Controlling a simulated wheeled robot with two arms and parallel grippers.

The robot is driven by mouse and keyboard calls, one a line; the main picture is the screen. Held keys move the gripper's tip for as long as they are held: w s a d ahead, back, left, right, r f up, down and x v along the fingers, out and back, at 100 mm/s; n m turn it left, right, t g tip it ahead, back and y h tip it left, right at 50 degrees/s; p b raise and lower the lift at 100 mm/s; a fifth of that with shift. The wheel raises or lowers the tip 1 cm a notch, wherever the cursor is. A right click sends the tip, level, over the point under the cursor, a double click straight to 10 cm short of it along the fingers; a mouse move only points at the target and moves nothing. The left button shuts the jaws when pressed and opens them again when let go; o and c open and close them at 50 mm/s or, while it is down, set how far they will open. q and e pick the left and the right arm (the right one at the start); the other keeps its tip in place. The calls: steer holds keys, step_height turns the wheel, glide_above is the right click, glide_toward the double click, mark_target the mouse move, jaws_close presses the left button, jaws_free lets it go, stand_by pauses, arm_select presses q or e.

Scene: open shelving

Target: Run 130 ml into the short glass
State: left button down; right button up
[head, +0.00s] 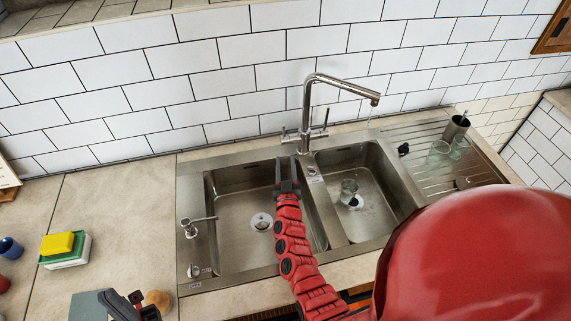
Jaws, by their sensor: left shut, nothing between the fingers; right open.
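A clear glass (348,188) stands in the right sink basin, near its dark drain; it looks short. The steel tap (308,120) rises behind the sink, with its spout (374,98) swung right over the back of the right basin. A faint thin streak shows under the spout; I cannot tell if it is water. My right gripper (286,168) is open and empty over the back of the left basin, just in front of the tap's base and left lever (286,135). My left gripper (138,302) is shut and empty at the bottom left, over the counter.
Two more clear glasses (438,153) and a dark cup with a brush (457,128) stand on the ribbed drainboard (415,133). A yellow and green sponge stack (62,246) and blue cup (10,247) are on the left counter.

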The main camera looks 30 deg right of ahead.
steer(key=shift+c, duration=1.1)
steer(key=d+n+t+y+b, duration=0.1)
steer(key=n, duration=0.2)
steer(key=r+n+t+y+b, duration=0.1)
steer(key=n+b, duration=0.1)
steer(key=s+d+n+y+b, duration=0.1)
steer(key=n+b, duration=0.1)
steer(key=n, duration=0.1)
steer(key=shift+s+d+r+n+t, duration=0.1)
steer(key=shift+d+r+n+t, duration=0.05)
steer(key=shift+d+n+t, duration=0.2)
jaws_close()
steer(key=n+y+b, duration=0.1)
steer(key=n+y, duration=0.4)
steer(key=n, duration=0.9)
glide_toward(284, 131)
steer(key=r+x, duration=0.1)
steer(key=x, duration=0.4)
steer(key=shift+w+f+m+g, duration=0.1)
steer(key=shift+w+m+g, duration=0.25)
steer(key=shift+w, duration=0.5)
